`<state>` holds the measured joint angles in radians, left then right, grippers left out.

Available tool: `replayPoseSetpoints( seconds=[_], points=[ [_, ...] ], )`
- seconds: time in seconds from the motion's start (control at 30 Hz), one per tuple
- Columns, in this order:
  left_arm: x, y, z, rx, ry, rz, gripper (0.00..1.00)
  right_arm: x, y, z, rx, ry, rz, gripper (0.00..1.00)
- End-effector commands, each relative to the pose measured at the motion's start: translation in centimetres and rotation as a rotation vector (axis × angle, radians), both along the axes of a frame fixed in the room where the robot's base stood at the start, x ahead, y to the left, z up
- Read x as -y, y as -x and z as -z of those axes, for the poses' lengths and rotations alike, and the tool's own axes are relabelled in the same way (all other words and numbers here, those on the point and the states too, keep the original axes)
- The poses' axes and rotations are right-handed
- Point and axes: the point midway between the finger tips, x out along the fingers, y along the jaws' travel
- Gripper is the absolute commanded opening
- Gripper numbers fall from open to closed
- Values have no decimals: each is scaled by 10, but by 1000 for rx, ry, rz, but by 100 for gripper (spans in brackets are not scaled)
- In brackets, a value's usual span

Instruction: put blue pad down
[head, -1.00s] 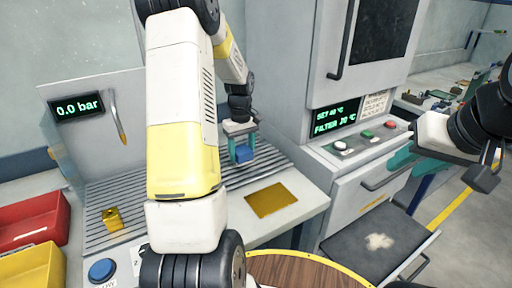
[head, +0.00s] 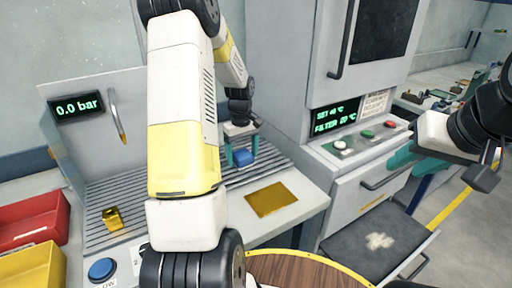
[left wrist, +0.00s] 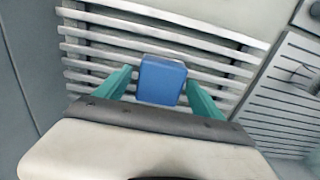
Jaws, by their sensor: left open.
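The blue pad (head: 244,157) is a small blue block on the slatted metal grate of the bench. In the left wrist view the blue pad (left wrist: 161,80) lies between the teal fingers, with a gap on each side. My left gripper (head: 241,155) is open around it; its fingers also show in the left wrist view (left wrist: 158,92). My right gripper (head: 402,158) shows partly at the right, in front of the cabinet, with teal fingers; whether it is open or shut is unclear.
A gold block (head: 112,218) stands on the grate (head: 150,190) at the left. A gold plate (head: 271,199) lies near the bench's right edge. Red (head: 35,222) and yellow (head: 30,272) bins are at far left. A blue button (head: 102,269) is at the front.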

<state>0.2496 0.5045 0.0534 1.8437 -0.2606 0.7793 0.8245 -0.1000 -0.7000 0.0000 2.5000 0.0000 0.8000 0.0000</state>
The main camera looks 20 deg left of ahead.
Motion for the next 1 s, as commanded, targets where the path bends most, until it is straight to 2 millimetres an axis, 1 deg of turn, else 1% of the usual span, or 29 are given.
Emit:
replayPoseSetpoints(
  seconds=[0.17, 0.4, 0.53, 0.73, 0.87, 0.97, 1.0],
  points=[
    [0, -1, -30, 6, -2, 0, 78, 0, 0, 0, 0, 0, 0, 36],
    [0, -1, -82, 6, -2, 1, 78, 0, 0, 0, 0, 0, 0, 36],
    [0, -1, -103, 3, -1, 0, 78, 0, 0, 0, 0, 0, 0, 36],
    [2, 2, -121, 7, 0, 9, 78, 0, 0, 0, 0, 0, 0, 36],
    [14, 15, -144, 51, 5, 71, 78, 0, 0, 0, 0, 0, 0, 36],
    [31, 38, -171, 112, 8, 165, 78, 0, 0, 0, 0, 0, 0, 36],
    [39, 50, -182, 142, 9, 210, 78, 0, 0, 0, 0, 0, 0, 36]
  ],
)
